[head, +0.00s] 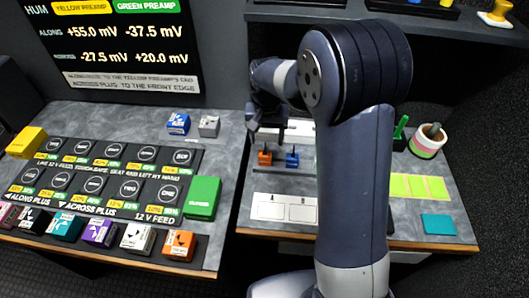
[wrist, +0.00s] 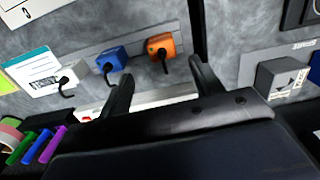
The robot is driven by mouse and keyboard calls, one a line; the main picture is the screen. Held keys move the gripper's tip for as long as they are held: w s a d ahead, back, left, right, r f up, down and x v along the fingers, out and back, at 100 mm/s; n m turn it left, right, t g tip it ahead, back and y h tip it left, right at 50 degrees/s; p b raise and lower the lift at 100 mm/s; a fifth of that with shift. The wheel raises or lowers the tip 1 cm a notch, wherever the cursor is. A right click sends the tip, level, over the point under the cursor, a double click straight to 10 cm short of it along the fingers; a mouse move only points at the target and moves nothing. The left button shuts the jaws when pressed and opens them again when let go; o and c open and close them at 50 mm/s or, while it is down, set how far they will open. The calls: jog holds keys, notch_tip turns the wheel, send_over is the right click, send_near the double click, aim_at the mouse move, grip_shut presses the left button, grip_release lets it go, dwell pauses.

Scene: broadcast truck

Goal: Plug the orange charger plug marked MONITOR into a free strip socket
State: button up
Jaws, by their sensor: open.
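An orange plug (head: 265,157) stands on a grey strip on the right-hand bench, just left of a blue plug (head: 292,160). In the wrist view the orange plug (wrist: 161,46) lies ahead of the gap between my fingers, with a black cord at its face, and the blue plug (wrist: 112,58) is to its left. No MONITOR marking is readable. My gripper (wrist: 162,82) is open and empty, apart from both plugs; in the head view it (head: 266,128) hangs just behind them. A white strip (wrist: 170,103) shows partly between the fingers; its sockets cannot be made out.
White cards (head: 285,208) lie in front of the plugs. A pen pot (head: 428,140), green notes (head: 418,187) and a teal pad (head: 438,224) are at right. The left bench holds a black board (head: 105,180) and colored blocks. A gap separates the benches. My arm hides part of the right bench.

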aim_at(265, 153)
notch_tip(265, 153, down, 2)
jog(key=shift+f, duration=0.15)
jog(key=f, duration=0.5)
jog(key=shift+s+a+f+p, duration=0.2)
jog(key=shift+a+f+p, duration=0.1)
jog(key=shift+p, duration=0.1)
jog(key=c, duration=1.1)
